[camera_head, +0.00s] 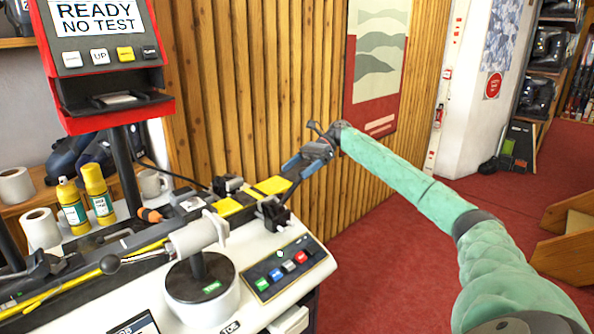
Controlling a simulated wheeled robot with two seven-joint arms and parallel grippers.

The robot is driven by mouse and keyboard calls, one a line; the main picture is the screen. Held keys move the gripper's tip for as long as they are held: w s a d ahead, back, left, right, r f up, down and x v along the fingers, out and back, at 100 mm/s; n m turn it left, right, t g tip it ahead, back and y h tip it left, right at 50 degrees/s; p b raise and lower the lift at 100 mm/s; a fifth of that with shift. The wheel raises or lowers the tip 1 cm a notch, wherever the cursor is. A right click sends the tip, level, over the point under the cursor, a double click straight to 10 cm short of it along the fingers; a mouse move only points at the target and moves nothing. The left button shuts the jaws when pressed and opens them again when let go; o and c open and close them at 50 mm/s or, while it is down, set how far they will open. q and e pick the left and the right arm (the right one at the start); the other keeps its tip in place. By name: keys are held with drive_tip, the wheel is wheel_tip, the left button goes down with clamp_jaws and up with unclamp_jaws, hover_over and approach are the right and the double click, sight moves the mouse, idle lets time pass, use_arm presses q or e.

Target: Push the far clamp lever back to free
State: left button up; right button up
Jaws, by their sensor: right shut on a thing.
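My right gripper (302,165) is at the far end of a long dark ski (285,182) with yellow patches. A black clamp (273,213) stands at the ski's near side, between the gripper and the button panel. Another small black clamp part (228,185) is at the far side. Which part is the far lever is too small to tell. My left gripper is not seen.
A grey cylinder on a round base (200,290) and a button panel (290,268) stand in front of the ski. Open red carpet (380,260) lies right of the bench.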

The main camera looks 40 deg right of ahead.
drive_tip(key=v, duration=0.6)
drive_tip(key=shift+b, duration=0.3)
drive_tip(key=c, duration=0.4)
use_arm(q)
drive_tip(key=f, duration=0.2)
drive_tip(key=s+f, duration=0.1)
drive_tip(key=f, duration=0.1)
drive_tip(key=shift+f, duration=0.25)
use_arm(e)
drive_tip(key=shift+o, duration=0.2)
drive_tip(key=shift+s+d+r, duration=0.1)
drive_tip(key=shift+d+r, duration=0.2)
drive_tip(key=shift+d, duration=0.2)
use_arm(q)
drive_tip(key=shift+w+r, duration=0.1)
